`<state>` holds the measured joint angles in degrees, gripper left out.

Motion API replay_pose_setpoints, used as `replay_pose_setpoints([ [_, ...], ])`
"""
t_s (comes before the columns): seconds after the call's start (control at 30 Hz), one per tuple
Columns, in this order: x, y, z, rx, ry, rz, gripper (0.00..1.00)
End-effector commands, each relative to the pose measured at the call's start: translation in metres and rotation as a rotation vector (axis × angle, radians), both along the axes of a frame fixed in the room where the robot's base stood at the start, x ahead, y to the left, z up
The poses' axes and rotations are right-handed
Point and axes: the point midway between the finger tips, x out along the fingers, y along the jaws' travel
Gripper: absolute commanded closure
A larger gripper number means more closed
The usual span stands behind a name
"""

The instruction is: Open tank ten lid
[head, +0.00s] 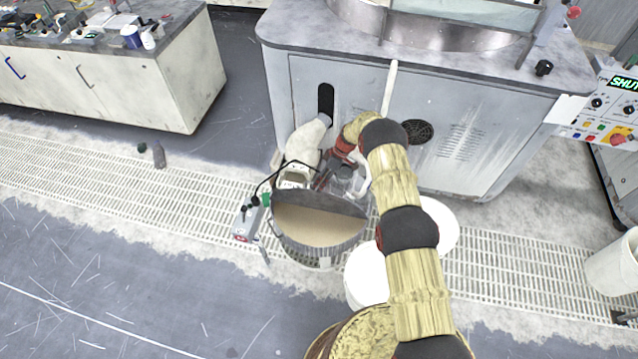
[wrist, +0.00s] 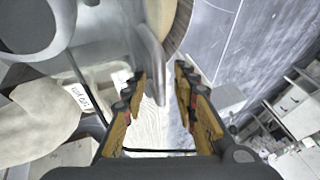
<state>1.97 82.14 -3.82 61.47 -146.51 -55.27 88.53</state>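A round metal tank (head: 318,245) stands on the floor grating in the head view. A dark grey half-round plate (head: 322,202) covers its back part, and a beige surface (head: 310,226) shows in front. I cannot tell if this is tank ten. My gripper (head: 340,172) is at the tank's back edge in the head view, partly hidden among other parts. In the wrist view my gripper (wrist: 160,88) is open, with nothing clearly held between its fingers. A grey curved bar (wrist: 152,45) lies beyond the fingertips.
A small box with a cable (head: 245,222) is beside the tank's left. White buckets (head: 368,272) stand at its right, under my arm. A grey machine cabinet (head: 400,85) stands behind.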

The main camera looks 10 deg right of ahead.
Motion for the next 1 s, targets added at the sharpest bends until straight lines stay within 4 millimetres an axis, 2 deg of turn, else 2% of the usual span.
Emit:
replay_pose_setpoints([
  [0.4,0.012,-0.034,0.066,0.000,-0.002,-0.001,0.71],
  [0.6,0.015,-0.048,0.091,0.000,0.000,0.000,0.71],
  [0.73,0.016,-0.052,0.100,0.000,0.000,0.000,0.71],
  [1.0,0.017,-0.053,0.102,0.000,0.000,0.000,0.71],
])
